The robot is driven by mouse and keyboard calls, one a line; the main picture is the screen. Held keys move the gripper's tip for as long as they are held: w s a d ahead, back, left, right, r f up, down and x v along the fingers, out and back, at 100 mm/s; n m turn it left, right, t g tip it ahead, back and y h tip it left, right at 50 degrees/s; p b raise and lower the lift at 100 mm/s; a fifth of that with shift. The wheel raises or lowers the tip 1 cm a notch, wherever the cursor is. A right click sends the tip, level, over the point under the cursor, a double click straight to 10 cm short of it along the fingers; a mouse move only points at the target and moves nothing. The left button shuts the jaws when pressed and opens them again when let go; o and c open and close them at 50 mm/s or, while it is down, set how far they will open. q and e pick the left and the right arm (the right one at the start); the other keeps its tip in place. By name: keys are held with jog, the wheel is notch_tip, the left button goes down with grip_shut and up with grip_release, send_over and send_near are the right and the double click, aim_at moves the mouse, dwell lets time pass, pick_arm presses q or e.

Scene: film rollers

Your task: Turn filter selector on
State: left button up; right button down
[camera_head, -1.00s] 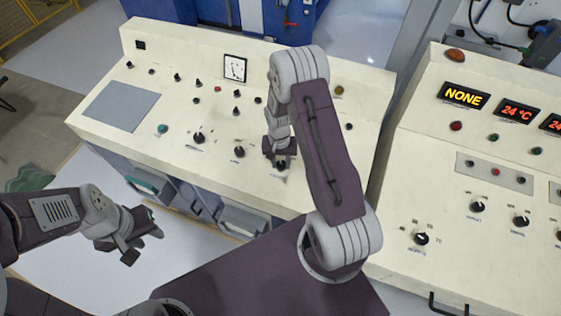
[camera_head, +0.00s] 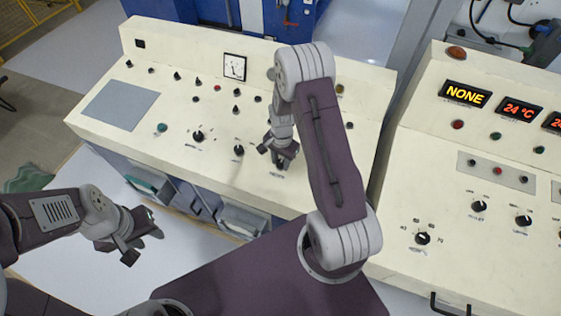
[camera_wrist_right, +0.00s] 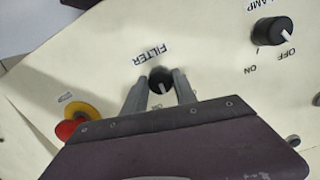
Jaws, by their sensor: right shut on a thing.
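The filter selector (camera_wrist_right: 159,79) is a black round knob with a white pointer mark, below the upside-down word FILTER in the right wrist view. My right gripper (camera_wrist_right: 161,88) has one finger on each side of the knob and is shut on it. The pointer faces the gripper's palm; the position labels there are mostly hidden. In the head view my right gripper (camera_head: 279,162) is tilted down at the panel's front part and covers most of the knob. My left gripper (camera_head: 142,243) is open and empty, in front of the panel at the lower left.
The lamp selector (camera_wrist_right: 272,31) and a red-and-yellow button (camera_wrist_right: 76,124) flank the filter knob. The cream control panel (camera_head: 330,160) carries several other knobs, a gauge (camera_head: 234,67) and a grey plate (camera_head: 121,105). A second console (camera_head: 450,210) stands at the right.

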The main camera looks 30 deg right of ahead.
jog(key=m, duration=0.2)
jog(key=shift+m, duration=0.3)
jog(key=shift+m+t+p, duration=0.3)
jog(key=shift+m+p, duration=0.25)
jog(key=shift+m, duration=1.05)
jog(key=c, duration=1.3)
grip_release()
jog(key=o, duration=0.3)
jog(key=shift+d, duration=0.1)
jog(key=shift+d+f, duration=0.1)
